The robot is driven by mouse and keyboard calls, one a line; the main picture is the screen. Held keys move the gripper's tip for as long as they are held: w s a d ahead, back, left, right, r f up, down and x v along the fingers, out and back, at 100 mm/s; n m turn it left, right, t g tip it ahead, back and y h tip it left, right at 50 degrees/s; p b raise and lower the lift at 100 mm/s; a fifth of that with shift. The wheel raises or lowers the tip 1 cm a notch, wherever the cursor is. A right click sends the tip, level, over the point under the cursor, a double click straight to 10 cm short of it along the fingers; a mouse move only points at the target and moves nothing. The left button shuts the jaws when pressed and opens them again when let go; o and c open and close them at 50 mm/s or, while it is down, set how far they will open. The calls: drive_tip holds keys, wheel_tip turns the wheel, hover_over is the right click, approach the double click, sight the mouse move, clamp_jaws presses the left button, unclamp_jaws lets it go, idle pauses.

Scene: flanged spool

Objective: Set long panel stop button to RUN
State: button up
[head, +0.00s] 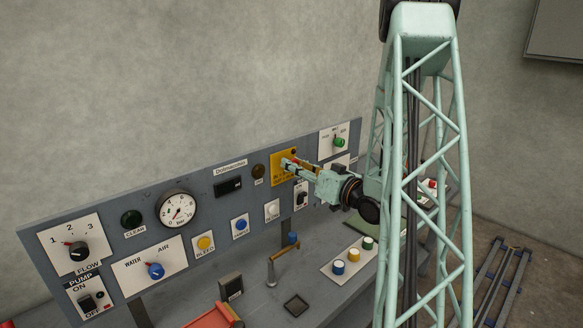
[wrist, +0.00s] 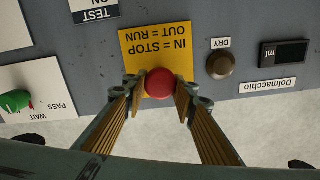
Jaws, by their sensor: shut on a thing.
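The red stop button (wrist: 159,83) sits on a yellow plate (wrist: 136,46) lettered "IN = STOP, OUT = RUN", which reads upside down in the wrist view. In the head view the yellow plate (head: 278,178) is on the long grey panel (head: 110,262), right of centre, and my gripper hides most of the button there. My gripper (wrist: 158,90) is shut on the red button, with one finger on each side of its head. It also shows in the head view (head: 287,163), reaching to the plate. I cannot tell whether the button is in or out.
A brown DRY lamp (wrist: 220,66) and a small display (wrist: 281,54) are beside the plate. A green-knobbed WAIT/PASS switch (wrist: 15,100) is on the other side.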

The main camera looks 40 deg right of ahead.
drive_tip(key=shift+s+f, duration=0.1)
drive_tip(key=shift+s, duration=0.05)
drive_tip(key=o, duration=1)
drive_tip(key=shift+s, duration=0.1)
drive_tip(key=shift+o, duration=0.9)
drive_tip(key=s, duration=1.2)
